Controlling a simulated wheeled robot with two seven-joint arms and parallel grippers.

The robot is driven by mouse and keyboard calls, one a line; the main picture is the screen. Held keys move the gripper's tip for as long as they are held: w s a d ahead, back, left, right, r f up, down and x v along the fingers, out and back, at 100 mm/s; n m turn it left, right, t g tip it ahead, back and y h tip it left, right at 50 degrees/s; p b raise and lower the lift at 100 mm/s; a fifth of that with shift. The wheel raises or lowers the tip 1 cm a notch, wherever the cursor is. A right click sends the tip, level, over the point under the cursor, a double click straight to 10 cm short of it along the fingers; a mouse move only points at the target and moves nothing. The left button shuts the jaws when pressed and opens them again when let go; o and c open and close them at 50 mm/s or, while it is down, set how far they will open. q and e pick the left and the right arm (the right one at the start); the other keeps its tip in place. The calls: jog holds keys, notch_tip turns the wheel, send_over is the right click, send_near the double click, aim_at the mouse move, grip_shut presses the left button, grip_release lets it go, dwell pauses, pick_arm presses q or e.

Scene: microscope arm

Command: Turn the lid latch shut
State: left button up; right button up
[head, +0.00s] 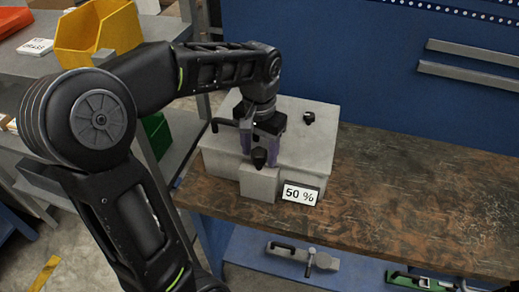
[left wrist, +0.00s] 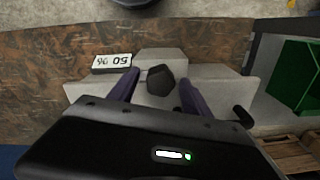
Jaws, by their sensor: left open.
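A light grey box (head: 318,140) stands at the left end of the wooden bench. A dark latch knob (head: 259,157) sits on its front part; it also shows in the left wrist view (left wrist: 160,80). My left gripper (head: 260,160) is above the front of the box, open, with one purple finger on each side of the knob. In the left wrist view, gaps show between the knob and both fingers (left wrist: 157,88). A second dark knob (head: 309,117) is on the box top at the back right. My right gripper is out of view.
The wooden bench (head: 420,190) is clear to the right. A blue panel (head: 370,60) rises behind.

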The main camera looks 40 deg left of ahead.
pick_arm(q)
grip_shut()
dwell(0.6)
